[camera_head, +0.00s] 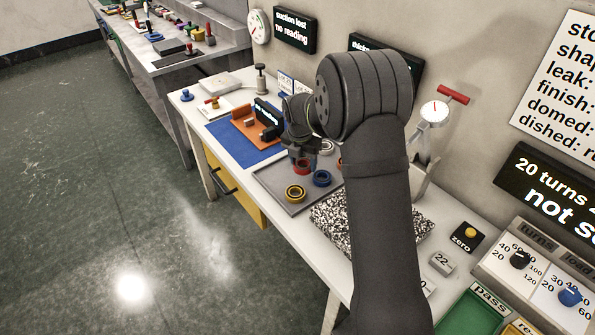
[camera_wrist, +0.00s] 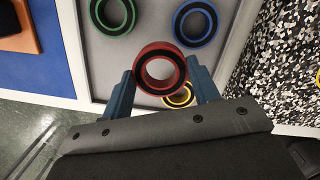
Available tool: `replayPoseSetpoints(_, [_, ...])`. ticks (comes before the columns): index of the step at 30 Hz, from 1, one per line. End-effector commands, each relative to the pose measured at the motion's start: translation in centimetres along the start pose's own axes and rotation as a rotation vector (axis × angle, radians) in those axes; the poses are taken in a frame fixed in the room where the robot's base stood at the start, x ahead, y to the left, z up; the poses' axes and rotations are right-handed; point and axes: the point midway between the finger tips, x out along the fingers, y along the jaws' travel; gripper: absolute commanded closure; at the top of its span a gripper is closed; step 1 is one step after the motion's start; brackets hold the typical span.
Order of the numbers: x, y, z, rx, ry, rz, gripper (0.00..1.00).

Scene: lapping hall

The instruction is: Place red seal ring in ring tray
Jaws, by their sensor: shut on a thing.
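The red seal ring (camera_wrist: 159,47) is held between the two blue fingers of my gripper (camera_wrist: 160,80). In the head view the red ring (camera_head: 302,168) shows just under my gripper (camera_head: 301,155), over the grey ring tray (camera_head: 265,184). The wrist view shows the tray floor (camera_wrist: 95,62) beyond the ring. A green ring (camera_wrist: 113,14), a blue ring (camera_wrist: 195,23) and a yellow ring (camera_wrist: 180,96) lie on the tray. The red ring partly covers the yellow one. I cannot tell how high the red ring is above the tray.
A blue mat (camera_head: 232,143) with an orange block (camera_head: 244,124) lies left of the tray. A black-and-white speckled slab (camera_head: 330,213) lies to the right. My arm hides part of the bench. A gauge stand (camera_head: 433,118) stands behind.

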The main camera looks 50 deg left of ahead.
Motion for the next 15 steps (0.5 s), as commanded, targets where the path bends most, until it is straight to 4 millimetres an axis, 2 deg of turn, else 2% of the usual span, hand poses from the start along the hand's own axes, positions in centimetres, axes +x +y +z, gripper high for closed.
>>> replayPoseSetpoints(1, [0.5, 0.8, -0.2, -0.001, 0.0, 0.0, 0.69])
replayPoseSetpoints(5, [1.0, 1.9, -0.5, 0.0, 0.0, 0.001, 0.69])
replayPoseSetpoints(8, [1.5, 2.1, -0.6, 0.001, 0.0, 0.0, 0.69])
replayPoseSetpoints(15, [4.7, 2.0, -1.1, 0.002, 0.002, -0.001, 0.69])
